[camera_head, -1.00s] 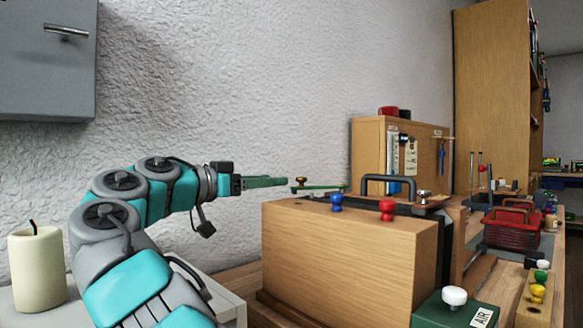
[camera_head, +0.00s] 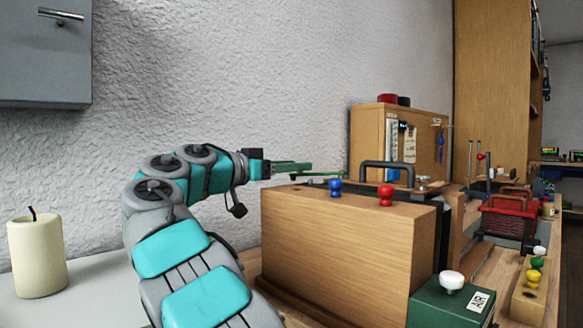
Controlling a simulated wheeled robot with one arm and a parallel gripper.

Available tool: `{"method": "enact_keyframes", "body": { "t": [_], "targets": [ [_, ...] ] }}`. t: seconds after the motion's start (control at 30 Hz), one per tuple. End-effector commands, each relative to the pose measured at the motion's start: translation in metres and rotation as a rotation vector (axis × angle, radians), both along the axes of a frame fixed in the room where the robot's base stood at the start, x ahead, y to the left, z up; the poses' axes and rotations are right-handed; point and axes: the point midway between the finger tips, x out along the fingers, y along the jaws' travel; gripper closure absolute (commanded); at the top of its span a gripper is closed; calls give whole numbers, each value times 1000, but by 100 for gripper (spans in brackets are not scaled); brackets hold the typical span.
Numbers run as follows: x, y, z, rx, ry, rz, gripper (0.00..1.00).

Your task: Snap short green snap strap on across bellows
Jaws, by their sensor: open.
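A thin green strap (camera_head: 326,173) lies above the far left part of the wooden box top. My gripper (camera_head: 300,168) is just left of it, above the box's far left edge, with its fingers pointing right. The fingers are greenish and seen edge-on, so the gap between them and any contact with the strap cannot be told. The bellows (camera_head: 478,228) may be the red ribbed body in the dark frame at the right; I cannot be sure.
The wooden box (camera_head: 345,248) carries a blue knob (camera_head: 335,187), a red knob (camera_head: 386,195) and a black handle (camera_head: 388,165). A green AIR box (camera_head: 450,305) stands in front. A candle (camera_head: 38,255) stands at left. A wooden cabinet (camera_head: 375,137) stands behind.

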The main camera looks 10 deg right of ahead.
Motion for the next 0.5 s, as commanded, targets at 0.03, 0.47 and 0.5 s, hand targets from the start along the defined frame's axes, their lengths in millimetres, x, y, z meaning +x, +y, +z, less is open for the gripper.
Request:
{"method": "enact_keyframes", "body": {
  "t": [0.03,0.47,0.5],
  "targets": [
    [0,0,0,0,0,0,40],
    [0,0,0,1,0,0,75],
    [0,0,0,1,0,0,80]
  ]
}}
